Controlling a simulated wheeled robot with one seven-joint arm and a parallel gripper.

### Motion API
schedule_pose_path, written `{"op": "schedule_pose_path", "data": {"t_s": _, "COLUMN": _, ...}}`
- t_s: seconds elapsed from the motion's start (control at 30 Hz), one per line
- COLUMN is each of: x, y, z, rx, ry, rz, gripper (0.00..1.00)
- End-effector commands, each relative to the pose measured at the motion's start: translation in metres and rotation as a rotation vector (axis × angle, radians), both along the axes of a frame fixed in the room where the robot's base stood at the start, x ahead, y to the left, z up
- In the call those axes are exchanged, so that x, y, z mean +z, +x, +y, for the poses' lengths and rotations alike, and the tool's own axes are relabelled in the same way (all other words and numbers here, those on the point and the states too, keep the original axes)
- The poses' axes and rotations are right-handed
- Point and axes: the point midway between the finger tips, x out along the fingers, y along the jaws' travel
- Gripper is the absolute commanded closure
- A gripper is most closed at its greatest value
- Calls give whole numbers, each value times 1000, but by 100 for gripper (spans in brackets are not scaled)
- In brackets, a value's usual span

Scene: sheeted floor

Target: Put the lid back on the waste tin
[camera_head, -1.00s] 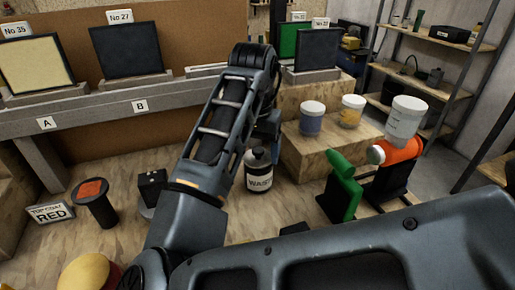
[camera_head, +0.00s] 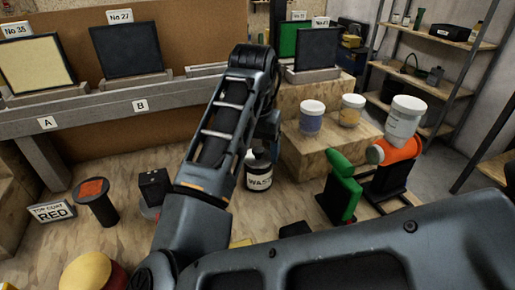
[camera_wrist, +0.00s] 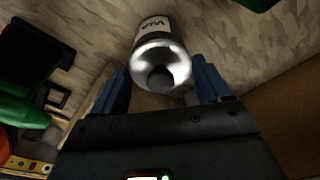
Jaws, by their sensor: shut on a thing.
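The waste tin (camera_head: 259,180), dark with a white label, stands upright on the wooden floor sheet just right of my forearm. Its label (camera_wrist: 153,24) shows at the top of the wrist view. In the wrist view a shiny silver lid (camera_wrist: 180,58) with a dark round knob sits in front of the tin, between my blue fingers. My gripper (camera_wrist: 162,88) is shut on the lid, though the contact itself is hard to see. Whether the lid touches the tin's rim cannot be told. In the head view my arm mostly hides the gripper and lid.
A wooden step (camera_head: 325,152) with two jars stands right of the tin. A green part (camera_head: 342,185) and an orange cylinder (camera_head: 398,149) on a black stand are nearer right. A black block (camera_head: 154,187) and red-topped post (camera_head: 95,202) are left. Floor around the tin is partly clear.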

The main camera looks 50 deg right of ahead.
Motion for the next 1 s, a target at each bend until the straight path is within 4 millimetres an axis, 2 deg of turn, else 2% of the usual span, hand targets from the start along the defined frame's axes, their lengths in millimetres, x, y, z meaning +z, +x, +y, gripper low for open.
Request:
{"op": "schedule_pose_path", "data": {"t_s": 0.17, "x": 0, "y": 0, "z": 0, "rx": 0, "ry": 0, "rz": 0, "gripper": 57}}
{"op": "schedule_pose_path", "data": {"t_s": 0.2, "x": 0, "y": 0, "z": 0, "rx": 0, "ry": 0, "rz": 0, "gripper": 22}}
{"op": "schedule_pose_path", "data": {"t_s": 0.43, "x": 0, "y": 0, "z": 0, "rx": 0, "ry": 0, "rz": 1, "gripper": 0}}
{"op": "schedule_pose_path", "data": {"t_s": 0.8, "x": 0, "y": 0, "z": 0, "rx": 0, "ry": 0, "rz": 1, "gripper": 0}}
{"op": "schedule_pose_path", "data": {"t_s": 1.0, "x": 8, "y": 0, "z": 0, "rx": 0, "ry": 0, "rz": 1, "gripper": 0}}
